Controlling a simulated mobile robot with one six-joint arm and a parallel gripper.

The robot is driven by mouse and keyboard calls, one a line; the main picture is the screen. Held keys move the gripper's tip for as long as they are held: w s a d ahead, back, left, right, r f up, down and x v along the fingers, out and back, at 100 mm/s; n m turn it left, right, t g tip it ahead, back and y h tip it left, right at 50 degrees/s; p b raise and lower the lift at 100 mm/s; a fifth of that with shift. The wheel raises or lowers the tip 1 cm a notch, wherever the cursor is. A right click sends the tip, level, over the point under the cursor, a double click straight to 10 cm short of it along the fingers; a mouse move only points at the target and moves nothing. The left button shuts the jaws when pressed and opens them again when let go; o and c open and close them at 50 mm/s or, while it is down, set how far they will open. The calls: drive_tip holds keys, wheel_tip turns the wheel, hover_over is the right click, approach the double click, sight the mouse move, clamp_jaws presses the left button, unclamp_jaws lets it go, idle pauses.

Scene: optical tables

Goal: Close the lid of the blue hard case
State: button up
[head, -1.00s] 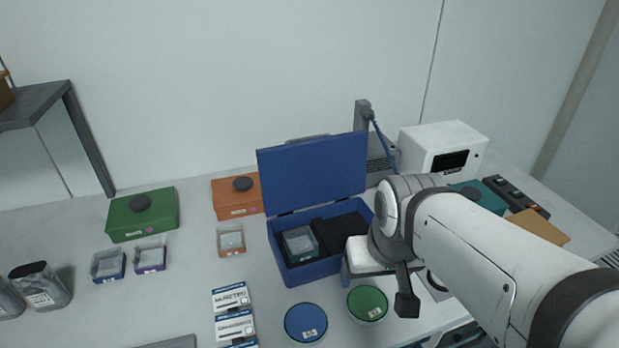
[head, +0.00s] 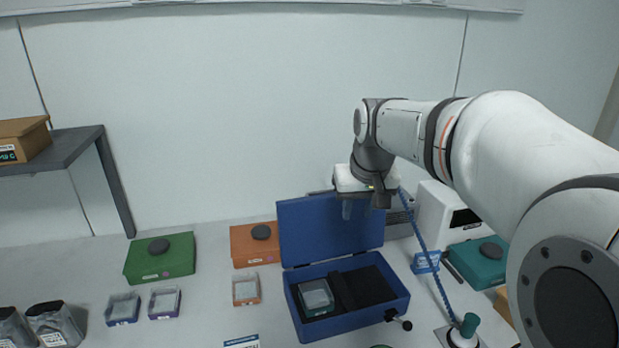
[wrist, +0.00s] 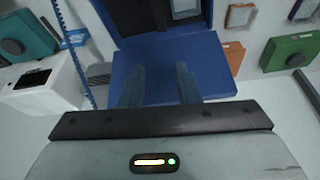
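The blue hard case (head: 352,317) stands open on the table, with its blue lid (head: 315,228) raised upright at the back. Inside are dark foam (head: 372,287) and a small clear-topped box (head: 317,297). My gripper (head: 348,212) is at the lid's upper right part, pointing down. In the wrist view its two fingers (wrist: 158,70) are apart with nothing held between them, and the lid (wrist: 205,58) lies beneath them. I cannot tell whether the fingers touch the lid. The case's interior shows at the top of the wrist view.
An orange box (head: 254,246) and a green box (head: 160,258) stand left of the case. A blue cord (head: 428,255), a white device (head: 440,215) and a teal box (head: 478,262) are to the right. A grey shelf (head: 70,150) stands at left.

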drive_tip(key=shift+n, duration=0.4)
drive_tip(key=w+a+r, duration=0.1)
drive_tip(key=w, duration=0.3)
drive_tip(key=w+a, duration=0.1)
drive_tip(key=w, duration=0.4)
drive_tip(key=w+a+r+p, duration=0.1)
drive_tip(key=w, duration=0.3)
drive_tip(key=shift+w+a+r, duration=0.1)
drive_tip(key=shift+w+r, duration=0.2)
drive_tip(key=c, duration=0.5)
drive_tip(key=shift+n+t+y, duration=0.3)
drive_tip(key=shift+n+y, duration=0.1)
drive_tip(key=w+a, duration=0.1)
drive_tip(key=w, duration=0.2)
drive_tip(key=w+a, duration=0.1)
drive_tip(key=w, duration=0.2)
drive_tip(key=w+a, duration=0.1)
drive_tip(key=w, duration=0.2)
drive_tip(key=shift+w+f, duration=0.2)
drive_tip(key=shift+w, duration=0.05)
clamp_jaws()
drive_tip(key=p+x, duration=0.3)
drive_tip(key=x, duration=0.7)
drive_tip(key=shift+s+d+f, duration=0.1)
drive_tip(key=shift+s+d, duration=0.15)
drive_tip(key=shift+s, duration=0.7)
drive_tip(key=shift+s+d, duration=0.2)
drive_tip(key=shift+s, duration=0.75)
drive_tip(key=shift+d, duration=0.1)
